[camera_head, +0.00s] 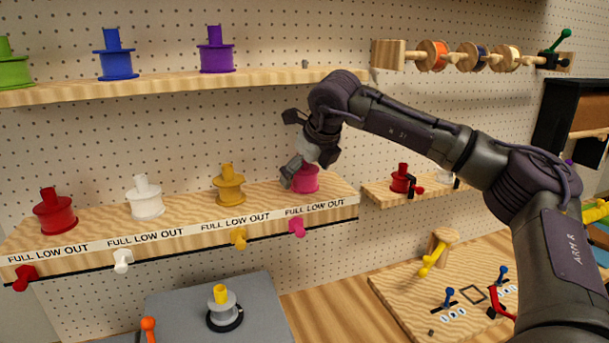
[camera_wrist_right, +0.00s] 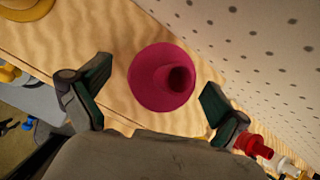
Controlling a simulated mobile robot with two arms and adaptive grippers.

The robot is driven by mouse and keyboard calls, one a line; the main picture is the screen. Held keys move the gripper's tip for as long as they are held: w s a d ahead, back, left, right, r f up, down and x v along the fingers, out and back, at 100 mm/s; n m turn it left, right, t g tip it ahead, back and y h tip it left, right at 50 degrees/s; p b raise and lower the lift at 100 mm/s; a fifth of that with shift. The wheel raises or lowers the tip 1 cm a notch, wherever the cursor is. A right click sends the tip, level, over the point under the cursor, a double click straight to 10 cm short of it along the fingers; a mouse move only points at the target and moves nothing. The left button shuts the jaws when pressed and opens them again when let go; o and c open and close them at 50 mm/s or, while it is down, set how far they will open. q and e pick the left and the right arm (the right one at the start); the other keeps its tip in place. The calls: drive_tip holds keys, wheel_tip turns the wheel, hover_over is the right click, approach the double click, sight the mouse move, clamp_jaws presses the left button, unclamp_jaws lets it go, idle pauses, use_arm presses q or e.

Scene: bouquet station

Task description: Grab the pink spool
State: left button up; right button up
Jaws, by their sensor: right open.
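The pink spool (camera_head: 307,180) stands upright on the right end of the lower wooden shelf (camera_head: 262,197) in the head view. My right gripper (camera_head: 292,172) is right at it and hides part of the spool. In the right wrist view, the pink spool (camera_wrist_right: 162,77) lies ahead of and between the two open fingers of my right gripper (camera_wrist_right: 155,100). I see a gap on both sides, and the jaws hold nothing. My left gripper is not in view.
A yellow spool (camera_head: 229,185), a white spool (camera_head: 145,198) and a red spool (camera_head: 55,211) stand along the same shelf. A pegboard wall (camera_head: 270,130) rises close behind. A pink slider (camera_head: 297,227) hangs on the shelf's front edge. A smaller shelf (camera_head: 425,192) is to the right.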

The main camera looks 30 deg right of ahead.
drive_tip(key=c, duration=1.3)
drive_tip(key=shift+r, duration=0.15)
